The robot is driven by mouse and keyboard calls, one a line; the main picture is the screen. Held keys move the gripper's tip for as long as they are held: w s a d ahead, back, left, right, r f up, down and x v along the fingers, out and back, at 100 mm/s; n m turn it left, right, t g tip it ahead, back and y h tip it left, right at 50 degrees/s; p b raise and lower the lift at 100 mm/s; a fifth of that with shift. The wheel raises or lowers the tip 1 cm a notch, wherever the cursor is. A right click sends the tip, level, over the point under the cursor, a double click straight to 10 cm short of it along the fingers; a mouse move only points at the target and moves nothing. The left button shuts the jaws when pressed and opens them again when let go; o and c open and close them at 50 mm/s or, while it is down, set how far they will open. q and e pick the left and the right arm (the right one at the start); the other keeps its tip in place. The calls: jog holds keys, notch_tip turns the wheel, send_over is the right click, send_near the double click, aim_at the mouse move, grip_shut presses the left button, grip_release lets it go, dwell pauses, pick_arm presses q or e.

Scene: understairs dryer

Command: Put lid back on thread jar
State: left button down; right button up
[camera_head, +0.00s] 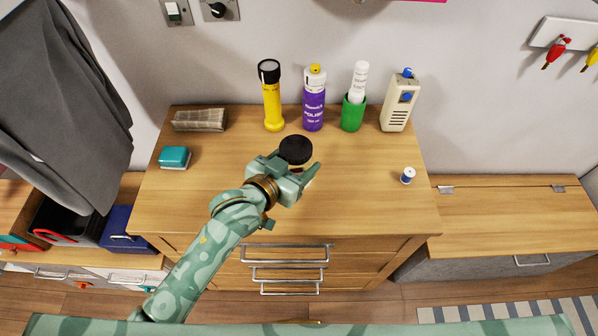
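A round black lid (295,150) shows near the middle of the wooden dresser top, just beyond my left gripper (295,170). The gripper's fingers are apart, close to the near side of the lid. I cannot tell whether they grip anything. A small reddish patch shows between the fingers below the lid. The body of a jar is not clearly visible; the gripper and lid hide whatever is beneath. A blue and white thread spool (408,175) stands at the right of the dresser top. My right gripper is not in view.
Along the back of the dresser (350,205) stand a yellow torch (272,100), a purple bottle (314,105), a green holder (353,113) with a white tube and a cream device (399,103). A teal-topped block (174,157) and a brownish-grey block (200,119) sit left. The front right is clear.

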pick_arm(q)
jog(key=shift+w+d+f, duration=0.25)
jog(key=shift+w+f, duration=0.15)
jog(key=shift+f, duration=0.15)
jog(key=f+b, duration=0.2)
jog(key=f, duration=0.1)
jog(key=shift+w+d+f, duration=0.15)
jog(key=shift+w+f, duration=0.05)
jog(key=shift+f, duration=0.05)
jog(key=shift+r, duration=0.1)
jog(key=shift+c, duration=1.5)
grip_release()
jog(key=shift+f, duration=0.2)
